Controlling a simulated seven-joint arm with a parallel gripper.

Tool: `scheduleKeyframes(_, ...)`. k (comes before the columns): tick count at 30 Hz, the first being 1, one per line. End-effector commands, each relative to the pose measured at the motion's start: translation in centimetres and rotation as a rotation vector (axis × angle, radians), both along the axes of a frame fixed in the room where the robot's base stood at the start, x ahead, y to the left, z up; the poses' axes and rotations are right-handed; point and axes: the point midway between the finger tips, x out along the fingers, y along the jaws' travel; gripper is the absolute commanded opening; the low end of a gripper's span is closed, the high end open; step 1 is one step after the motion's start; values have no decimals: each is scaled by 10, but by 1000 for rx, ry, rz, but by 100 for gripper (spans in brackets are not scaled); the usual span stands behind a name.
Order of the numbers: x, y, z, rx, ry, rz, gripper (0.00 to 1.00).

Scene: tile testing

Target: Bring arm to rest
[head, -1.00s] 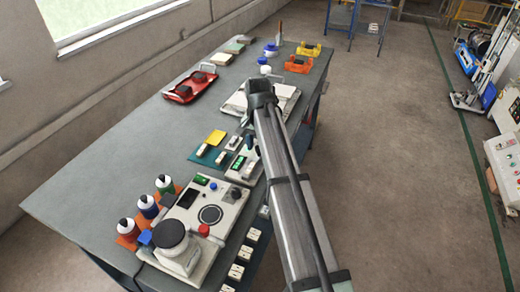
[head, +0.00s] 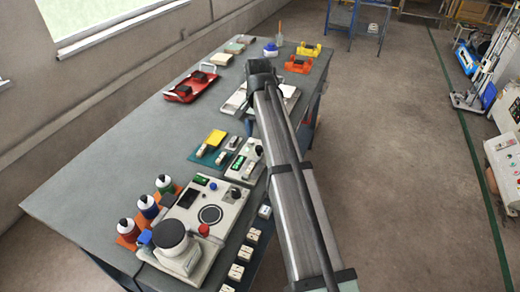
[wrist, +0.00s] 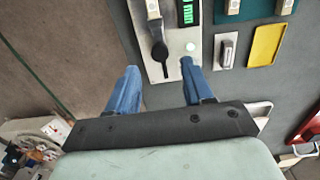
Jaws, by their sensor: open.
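My arm reaches from the bottom of the head view up over the right side of the grey workbench (head: 105,160). Its bent joint is above the back part of the bench. My gripper is mostly hidden behind the arm there. In the wrist view my gripper (wrist: 160,72) shows two blue fingers spread apart with nothing between them. The right finger overlaps the lower edge of a grey tester panel (wrist: 178,45) with a black lever, a green display and a lit button. I cannot tell the gripper's exact height above it.
A red tray (head: 179,97), orange holder (head: 298,68) and yellow holder (head: 308,51) stand toward the back. Capped bottles (head: 148,206) and a larger tester (head: 232,205) stand at the front. A yellow tile (head: 216,136) lies mid-bench. Floor (head: 390,170) right of the bench is clear.

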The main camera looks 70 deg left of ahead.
Motion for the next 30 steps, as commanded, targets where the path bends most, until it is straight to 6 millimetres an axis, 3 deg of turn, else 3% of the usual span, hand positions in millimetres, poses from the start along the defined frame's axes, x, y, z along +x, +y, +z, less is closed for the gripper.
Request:
scheduleKeyframes(20, 3, -2, 2, 0, 0, -3, 51)
scheduleKeyframes(25, 38, -20, -16, -1, 0, -31, 51)
scheduleKeyframes(30, 107, -61, -51, -2, 1, -87, 51)
